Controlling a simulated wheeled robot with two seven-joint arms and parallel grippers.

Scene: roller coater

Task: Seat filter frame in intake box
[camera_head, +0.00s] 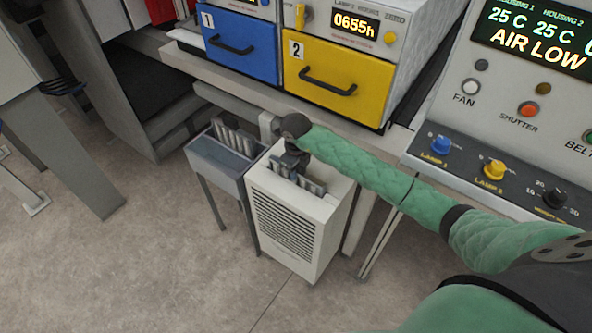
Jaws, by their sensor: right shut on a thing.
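The intake box (290,228) is a white upright cabinet with a louvred front, standing on the floor below the machine. Grey ribbed edges of what looks like the filter frame (313,186) show at the box's open top. My right arm, in a green quilted sleeve, reaches in from the right. My right gripper (288,166) points down at the top of the box and is shut on the filter frame. The gripper and wrist hide part of the frame, so I cannot tell how deep it sits. My left gripper is out of view.
A grey stand (216,160) with several upright grey slats stands just left of the box. Above are a blue drawer (238,50), a yellow drawer (335,85) and a control panel (520,140) with knobs, reading "AIR LOW". Floor in front is clear.

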